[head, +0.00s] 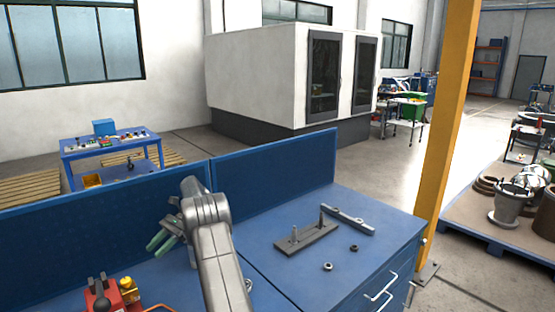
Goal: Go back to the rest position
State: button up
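My grey arm reaches up over the blue workbench (275,285), its bent wrist in front of the bench's blue back panel. My gripper (161,243) shows to the left of the wrist, with green finger-like ends pointing down and left. It is small and partly hidden by my arm, so I cannot tell whether it is open or shut. No held object can be made out. The bench surface beneath it is partly covered by my arm.
A dark plate with upright pins (305,238), a grey bar (347,219) and small rings (328,266) lie on the bench's right. A red device (100,297) and a yellow part (129,289) are front left. A yellow column (447,140) stands beyond the bench's right edge.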

aim_at(129, 280)
jog(key=b+x, duration=0.2)
jog(key=x, duration=0.9)
jog(key=shift+s+a+r, duration=0.1)
jog(key=shift+s, duration=0.15)
jog(key=shift+w+m+t+y, duration=0.15)
jog(key=shift+m+t+y, duration=0.15)
jog(key=shift+m, duration=0.1)
jog(key=shift+d+m+t+y+b, duration=0.35)
jog(key=shift+m+t+y+b, duration=0.05)
jog(key=shift+m+y, duration=0.2)
jog(key=m+t+y, duration=0.1)
jog(key=m+t, duration=0.1)
jog(key=s+m+t+y, duration=0.1)
jog(key=m+t+y, duration=0.1)
jog(key=m+t, duration=0.1)
jog(key=shift+d, duration=0.2)
jog(key=b+v, duration=0.2)
jog(key=v, duration=0.8)
jog(key=shift+s+m+t, duration=0.2)
jog(key=shift+m+t, duration=0.1)
jog(key=shift+d, duration=0.15)
jog(key=shift+d, duration=0.1)
